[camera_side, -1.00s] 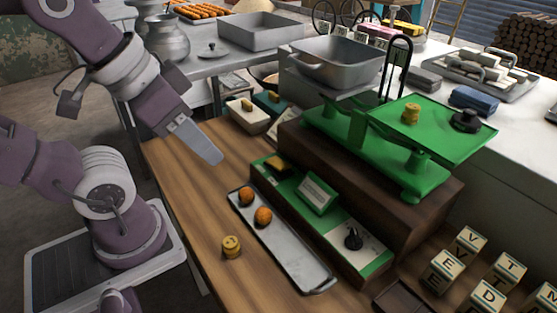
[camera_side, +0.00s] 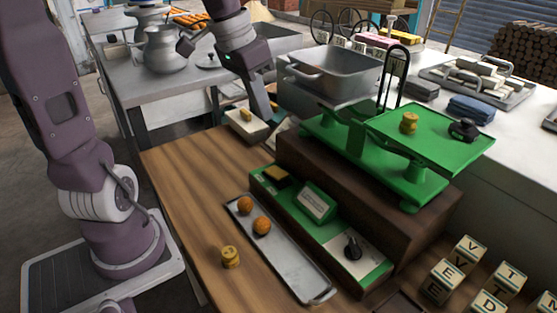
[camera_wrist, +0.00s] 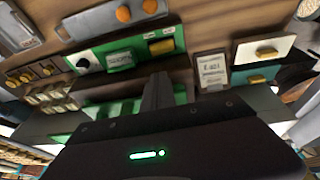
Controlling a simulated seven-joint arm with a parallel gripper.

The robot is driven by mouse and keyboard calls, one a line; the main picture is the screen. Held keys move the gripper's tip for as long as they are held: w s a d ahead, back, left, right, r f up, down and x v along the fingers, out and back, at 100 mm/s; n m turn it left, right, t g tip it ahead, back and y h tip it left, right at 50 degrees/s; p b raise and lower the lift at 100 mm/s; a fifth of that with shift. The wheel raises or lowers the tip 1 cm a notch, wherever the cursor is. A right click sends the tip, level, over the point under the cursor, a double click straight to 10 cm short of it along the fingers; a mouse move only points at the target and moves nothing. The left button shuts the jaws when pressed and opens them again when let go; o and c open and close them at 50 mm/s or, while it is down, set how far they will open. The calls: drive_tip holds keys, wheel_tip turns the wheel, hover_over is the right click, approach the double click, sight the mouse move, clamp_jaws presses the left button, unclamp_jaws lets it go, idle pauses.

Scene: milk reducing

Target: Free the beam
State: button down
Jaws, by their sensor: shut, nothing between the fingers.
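The green balance scale (camera_side: 385,165) stands on a dark wooden plinth (camera_side: 330,180). Its beam is partly hidden under a grey metal pan (camera_side: 335,75) on the left and a flat green plate on the right. A brass weight (camera_side: 409,123) and a black weight (camera_side: 464,130) sit on the plate. A green panel (camera_side: 285,197) in front carries a yellow block (camera_side: 277,173), a small sign and a black knob (camera_side: 353,248). My gripper (camera_side: 267,113) is shut and empty, pointing down beside the plinth's far left end. In the wrist view its fingers (camera_wrist: 158,88) are together, apart from the panel (camera_wrist: 120,55).
A white box with a yellow knob (camera_side: 245,122) is close to my gripper. Letter cubes (camera_side: 440,280) are at front right. The table's left part is clear.

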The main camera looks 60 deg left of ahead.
sight(283, 173)
drive_tip(key=x, duration=0.9)
drive_tip(key=s+x, duration=0.1)
drive_tip(key=x, duration=0.3)
drive_tip(key=shift+d+f, duration=0.3)
drive_tip(key=shift+f, duration=0.05)
